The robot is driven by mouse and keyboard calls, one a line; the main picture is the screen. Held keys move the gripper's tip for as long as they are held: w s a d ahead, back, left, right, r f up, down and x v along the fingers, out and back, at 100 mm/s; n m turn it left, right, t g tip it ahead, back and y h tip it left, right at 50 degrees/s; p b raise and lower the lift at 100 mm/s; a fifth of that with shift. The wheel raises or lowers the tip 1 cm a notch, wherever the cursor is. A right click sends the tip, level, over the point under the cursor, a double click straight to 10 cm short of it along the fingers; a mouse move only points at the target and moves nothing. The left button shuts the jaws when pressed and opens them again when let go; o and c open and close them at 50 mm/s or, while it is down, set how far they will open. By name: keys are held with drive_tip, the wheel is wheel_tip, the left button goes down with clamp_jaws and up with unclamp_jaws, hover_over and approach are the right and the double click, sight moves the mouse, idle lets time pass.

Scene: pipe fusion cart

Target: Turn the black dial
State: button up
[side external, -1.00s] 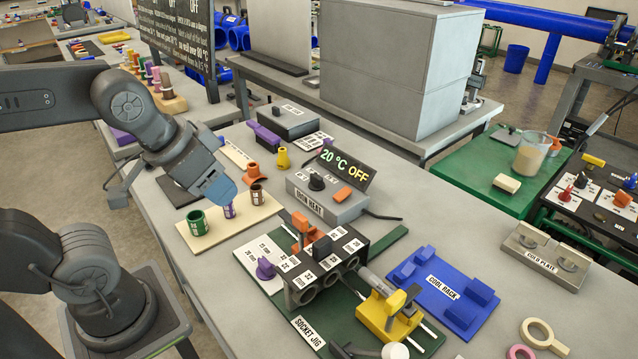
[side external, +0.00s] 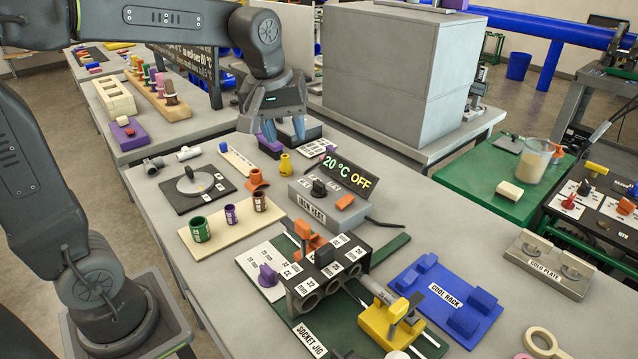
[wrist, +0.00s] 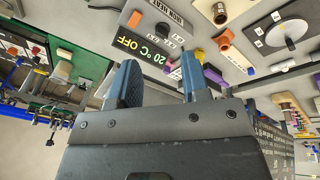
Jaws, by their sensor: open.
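The black dial (side external: 319,188) stands on top of the grey iron heat box (side external: 312,209), left of an orange switch (side external: 345,202) and in front of a display reading "20 °C OFF" (side external: 345,168). In the wrist view the dial (wrist: 161,28) shows near the top, upside down. My gripper (side external: 285,135) is above and behind the box, its blue fingers pointing down, apart from the dial. In the wrist view my gripper (wrist: 158,80) has its two blue fingers spread with nothing between them.
The socket jig (side external: 325,270) with a purple knob (side external: 267,274) stands in front of the box. Coloured sockets (side external: 231,214) stand on a cream board to its left. A yellow piece (side external: 285,164) and an orange piece (side external: 257,179) are close by. The blue cool rack (side external: 445,300) lies right.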

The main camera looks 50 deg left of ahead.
drive_tip(key=w+a+f+n+g, duration=0.1)
drive_tip(key=w+a+f+n, duration=0.25)
drive_tip(key=w, duration=0.35)
drive_tip(key=n+g, duration=0.2)
drive_tip(key=n, duration=0.3)
hover_over(319, 182)
wheel_tip(319, 182, down, 4)
wheel_tip(319, 182, down, 14)
clamp_jaws()
